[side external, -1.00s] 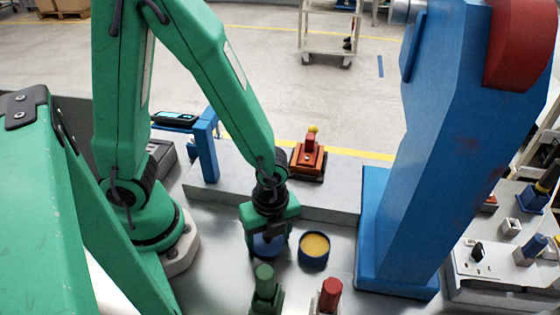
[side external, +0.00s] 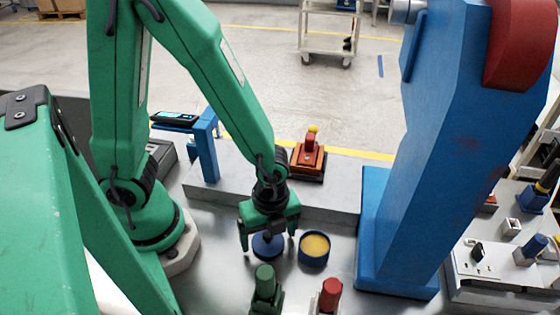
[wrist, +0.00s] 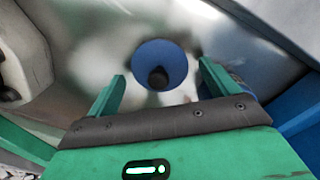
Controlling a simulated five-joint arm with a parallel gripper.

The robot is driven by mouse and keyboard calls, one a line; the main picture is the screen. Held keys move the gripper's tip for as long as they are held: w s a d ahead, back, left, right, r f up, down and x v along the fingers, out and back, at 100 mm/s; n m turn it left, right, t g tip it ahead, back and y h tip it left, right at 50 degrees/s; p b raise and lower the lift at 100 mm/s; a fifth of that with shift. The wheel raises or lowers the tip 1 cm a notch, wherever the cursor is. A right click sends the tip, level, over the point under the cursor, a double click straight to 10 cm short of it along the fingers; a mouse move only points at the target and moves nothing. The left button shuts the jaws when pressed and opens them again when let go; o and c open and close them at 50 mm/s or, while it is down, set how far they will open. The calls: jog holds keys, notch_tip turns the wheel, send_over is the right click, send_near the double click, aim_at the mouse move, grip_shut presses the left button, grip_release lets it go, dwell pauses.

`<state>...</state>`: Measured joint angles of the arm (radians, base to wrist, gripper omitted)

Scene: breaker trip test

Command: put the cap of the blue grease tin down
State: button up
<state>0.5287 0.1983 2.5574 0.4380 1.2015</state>
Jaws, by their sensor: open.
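The blue cap (side external: 268,245) with its dark knob lies on the metal table, left of the open blue grease tin (side external: 314,249). The tin shows yellow grease inside. My gripper (side external: 268,242) is open above the cap, with its fingers spread to either side. In the wrist view the cap (wrist: 159,66) shows as a blue disc with a dark knob, ahead of and between the fingertips of my gripper (wrist: 162,80), which appear clear of it. The tin's blue side is partly hidden behind the right finger there.
A green handle (side external: 265,288) and a red handle (side external: 329,295) stand in front. A large blue column (side external: 410,170) rises at the right. An orange device with a yellow knob (side external: 309,155) sits on the grey ledge behind.

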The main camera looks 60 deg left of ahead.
notch_tip(320, 180, up, 12)
jog(key=shift+w+f, duration=0.25)
jog(key=shift+w, duration=0.1)
dwell(0.5)
dwell(0.5)
jog(key=w+a+r+n+t, duration=0.1)
jog(key=a+r+n+t, duration=0.5)
jog(key=a+r+n, duration=0.6)
jog(key=n, duration=0.7)
jog(key=shift+n, duration=0.4)
